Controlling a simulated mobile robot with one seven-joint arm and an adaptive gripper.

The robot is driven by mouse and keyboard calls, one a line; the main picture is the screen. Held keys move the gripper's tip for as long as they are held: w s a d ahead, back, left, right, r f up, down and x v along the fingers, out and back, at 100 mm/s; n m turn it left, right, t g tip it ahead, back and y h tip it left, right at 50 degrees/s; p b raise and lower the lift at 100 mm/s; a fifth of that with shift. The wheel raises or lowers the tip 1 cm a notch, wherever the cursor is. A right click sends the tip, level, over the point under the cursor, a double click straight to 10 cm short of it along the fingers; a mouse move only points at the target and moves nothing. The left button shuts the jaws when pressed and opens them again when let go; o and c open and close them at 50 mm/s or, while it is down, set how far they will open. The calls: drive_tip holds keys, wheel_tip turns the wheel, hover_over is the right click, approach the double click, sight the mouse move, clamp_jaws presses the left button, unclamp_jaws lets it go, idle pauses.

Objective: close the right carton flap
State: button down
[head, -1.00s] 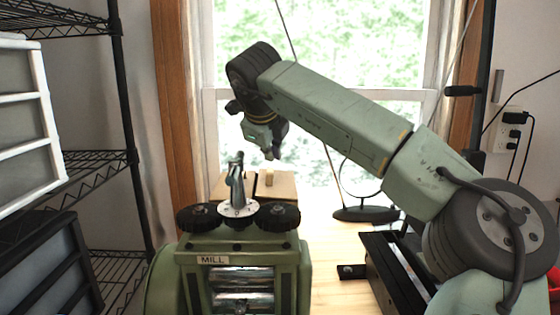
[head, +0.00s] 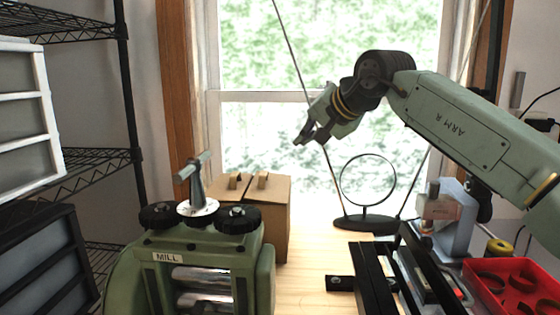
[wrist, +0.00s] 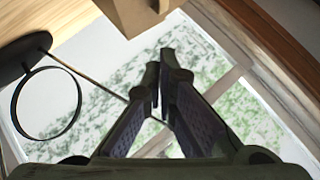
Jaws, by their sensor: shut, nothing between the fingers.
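The brown cardboard carton (head: 276,222) stands on the wooden bench behind the green mill, which hides its lower left part. Its left flap (head: 224,187) and right flap (head: 275,187) both appear to lie flat across the top, with a seam between them. Each flap has a small raised tab. My gripper (head: 304,138) is shut and empty, in the air above and to the right of the carton, apart from it. In the wrist view, my fingers (wrist: 166,85) point toward the window, and part of the carton (wrist: 135,12) shows at the top edge.
The green mill (head: 200,250) with its T-handle stands in front of the carton. A black ring stand (head: 368,222) is right of it. Black rails (head: 375,280), a grey device (head: 445,220) and a red tray (head: 505,275) are farther right. Wire shelves are at left.

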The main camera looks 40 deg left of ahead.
drive_tip(key=p, duration=0.3)
hover_over(270, 187)
drive_tip(key=w+d, duration=0.2)
drive_tip(key=w, duration=0.1)
wheel_tip(270, 187, down, 6)
drive_tip(key=shift+d+r, duration=0.1)
drive_tip(key=shift+r, duration=0.1)
drive_tip(key=shift+s+a+f+p, duration=0.2)
drive_tip(key=shift+s+a+f, duration=0.1)
drive_tip(key=shift+f, duration=0.2)
drive_tip(key=shift+s+a+f+p, duration=0.2)
drive_tip(key=shift+s+f, duration=0.1)
drive_tip(key=shift+f, duration=0.2)
drive_tip(key=shift+s+a+f, duration=0.25)
drive_tip(key=shift+f, duration=0.25)
drive_tip(key=shift+s+a+f+b, duration=0.5)
drive_tip(key=shift+f+b, duration=0.2)
drive_tip(key=shift+d+r+p, duration=0.1)
drive_tip(key=shift+d+p, duration=0.05)
drive_tip(key=shift+p, duration=0.15)
